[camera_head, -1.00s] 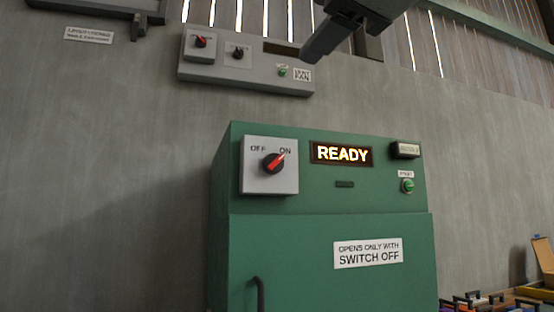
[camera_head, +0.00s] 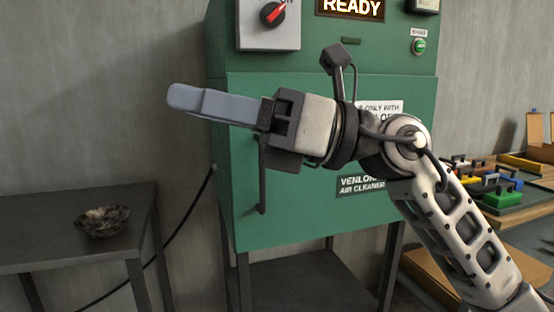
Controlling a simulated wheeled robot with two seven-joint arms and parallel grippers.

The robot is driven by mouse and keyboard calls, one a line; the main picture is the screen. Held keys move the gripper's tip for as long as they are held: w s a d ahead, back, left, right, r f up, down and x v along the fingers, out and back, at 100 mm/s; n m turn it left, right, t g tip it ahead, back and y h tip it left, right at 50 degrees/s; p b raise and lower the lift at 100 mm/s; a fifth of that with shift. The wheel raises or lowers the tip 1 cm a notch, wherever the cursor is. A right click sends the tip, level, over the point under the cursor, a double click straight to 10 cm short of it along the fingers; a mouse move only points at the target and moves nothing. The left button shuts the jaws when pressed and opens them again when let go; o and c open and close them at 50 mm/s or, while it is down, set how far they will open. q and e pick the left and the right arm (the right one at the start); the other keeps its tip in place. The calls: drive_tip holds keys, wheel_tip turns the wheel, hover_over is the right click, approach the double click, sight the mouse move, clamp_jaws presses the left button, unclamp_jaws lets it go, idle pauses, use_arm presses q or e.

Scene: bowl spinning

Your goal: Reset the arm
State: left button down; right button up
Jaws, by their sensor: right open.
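My right gripper (camera_head: 180,99) is raised in front of the green cabinet, its fingers pointing left. The side-on view overlaps the fingers; it is open and nothing shows between them. My right arm comes in from the lower right. The green cabinet (camera_head: 290,215) stands on dark legs behind it. Its red knob (camera_head: 273,13) is at the top and the lit READY sign (camera_head: 350,8) is beside it. My left gripper is out of view.
A dark bowl (camera_head: 102,222) sits on a dark table (camera_head: 40,240) at the left. A black door handle (camera_head: 262,190) is just below my gripper. Toolboxes with handles (camera_head: 490,185) stand on a bench at the right. A black cable runs behind the left table.

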drive_tip(key=w+d+f+n+t+h+p, duration=0.1)
drive_tip(key=w+d+f+n+t+h, duration=0.35)
drive_tip(key=n, duration=0.75)
drive_tip(key=w+d+f+n+t+h+p, duration=0.15)
drive_tip(key=d+f+n+t, duration=0.35)
drive_tip(key=f+n+t, duration=0.55)
drive_tip(key=w+d+f+n+t+h+p, duration=0.1)
drive_tip(key=w+d+f+n+t+h, duration=0.25)
drive_tip(key=f+n+t, duration=0.6)
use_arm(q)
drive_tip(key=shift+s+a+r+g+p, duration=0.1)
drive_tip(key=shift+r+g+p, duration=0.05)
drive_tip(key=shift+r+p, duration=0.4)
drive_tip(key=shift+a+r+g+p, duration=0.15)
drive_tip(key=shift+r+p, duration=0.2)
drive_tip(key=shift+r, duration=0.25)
use_arm(e)
drive_tip(key=s+d+f+m+g+h, duration=0.3)
drive_tip(key=s+f, duration=0.6)
drive_tip(key=f, duration=0.3)
drive_tip(key=s+d+f+m+g+h, duration=0.4)
drive_tip(key=s+f+m+g, duration=0.3)
drive_tip(key=f, duration=0.5)
drive_tip(key=shift+s+g+h, duration=0.35)
drive_tip(key=shift+s+g, duration=0.85)
drive_tip(key=shift+g, duration=0.05)
